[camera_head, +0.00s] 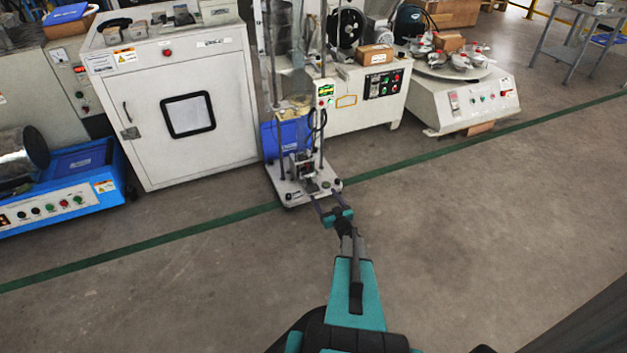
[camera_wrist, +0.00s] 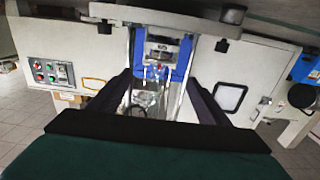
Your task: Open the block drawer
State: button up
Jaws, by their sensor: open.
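A tall, narrow test stand has a pale base plate (camera_head: 290,192) on the floor, with a small metal block assembly (camera_head: 301,167) on it. The assembly also shows at the top centre of the wrist view (camera_wrist: 163,48). I cannot make out which part is the block drawer, or whether it is open. My gripper (camera_head: 322,193) is open at the near edge of the base plate, in front of the assembly. In the wrist view its two dark fingers (camera_wrist: 158,78) stand apart with nothing held between them. I cannot tell whether they touch the stand.
A blue bin (camera_head: 283,138) is behind the block assembly. A white cabinet (camera_head: 190,150) stands close on the left. A white machine with a control panel (camera_head: 384,84) and a round-topped machine (camera_head: 460,95) stand to the right. The floor in front is clear, crossed by a green line (camera_head: 150,243).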

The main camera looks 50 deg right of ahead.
jog(key=b+x, duration=0.3)
jog(key=x, duration=0.8)
jog(key=shift+w+f, duration=0.1)
jog(key=shift+w, duration=0.05)
jog(key=shift+x, duration=0.85)
jog(key=shift+c, duration=0.3)
jog(key=shift+d, duration=0.1)
jog(key=c, duration=1.2)
jog(key=p+v, duration=0.1)
jog(key=v, duration=1)
jog(key=shift+s+d, duration=0.1)
jog(key=shift+s, duration=0.25)
jog(key=o, duration=1.3)
jog(key=shift+c, duration=0.2)
